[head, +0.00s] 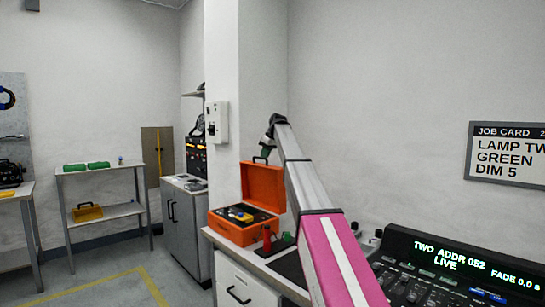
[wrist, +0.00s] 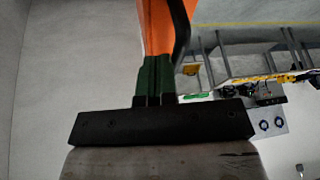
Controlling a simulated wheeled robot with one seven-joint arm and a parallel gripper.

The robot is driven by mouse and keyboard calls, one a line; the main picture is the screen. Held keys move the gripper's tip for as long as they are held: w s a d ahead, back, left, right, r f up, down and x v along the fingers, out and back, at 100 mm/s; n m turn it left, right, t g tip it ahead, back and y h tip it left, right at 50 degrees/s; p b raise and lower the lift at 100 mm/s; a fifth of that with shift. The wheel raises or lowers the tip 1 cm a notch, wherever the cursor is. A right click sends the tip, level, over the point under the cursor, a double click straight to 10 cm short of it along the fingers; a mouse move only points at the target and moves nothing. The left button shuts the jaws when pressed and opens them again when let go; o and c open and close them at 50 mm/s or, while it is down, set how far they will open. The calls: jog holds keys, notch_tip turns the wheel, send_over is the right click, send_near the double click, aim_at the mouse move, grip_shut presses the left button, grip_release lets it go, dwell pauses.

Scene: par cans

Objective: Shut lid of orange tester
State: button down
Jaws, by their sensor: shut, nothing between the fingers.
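The orange tester (head: 228,230) stands on the counter in the head view, its case open. Its orange lid (head: 258,186) stands upright at the back, with a black handle on its top edge. Yellow and dark parts show inside the case. My gripper (head: 264,152) is at the top of the lid, close to the handle; I cannot tell whether it touches. In the wrist view the shut dark green fingers (wrist: 156,75) point at the orange lid (wrist: 155,25), with the black handle (wrist: 181,28) just beside them. Nothing is held between the fingers.
A red object (head: 267,240) and a small green one stand on the counter right of the case. A lighting console (head: 440,270) is at the front right. A white wall pillar (head: 245,80) rises behind the tester. Shelving (head: 100,170) stands at the left.

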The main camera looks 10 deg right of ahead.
jog(key=s+a+f+n+t+h, duration=0.1)
jog(key=s+a+f+t+h, duration=0.15)
jog(key=s+a, duration=0.45)
jog(key=s+a+f+n+t+h, duration=0.1)
jog(key=s+a+f+t+h, duration=0.15)
jog(key=s+a, duration=0.45)
jog(key=s+a+f+t+h, duration=0.1)
jog(key=a+f+h, duration=0.1)
jog(key=f, duration=0.4)
jog(key=s+a+f+n+t+h, duration=0.1)
jog(key=a+f, duration=0.4)
jog(key=f, duration=0.2)
jog(key=s+a+f+t+h, duration=0.1)
jog(key=a+f+t+h, duration=0.1)
jog(key=f, duration=0.4)
jog(key=shift+s+a+f+h, duration=0.15)
jog(key=shift+s+a+h, duration=0.2)
jog(key=shift+a, duration=0.35)
jog(key=shift+s+f, duration=0.1)
jog(key=shift+f, duration=0.05)
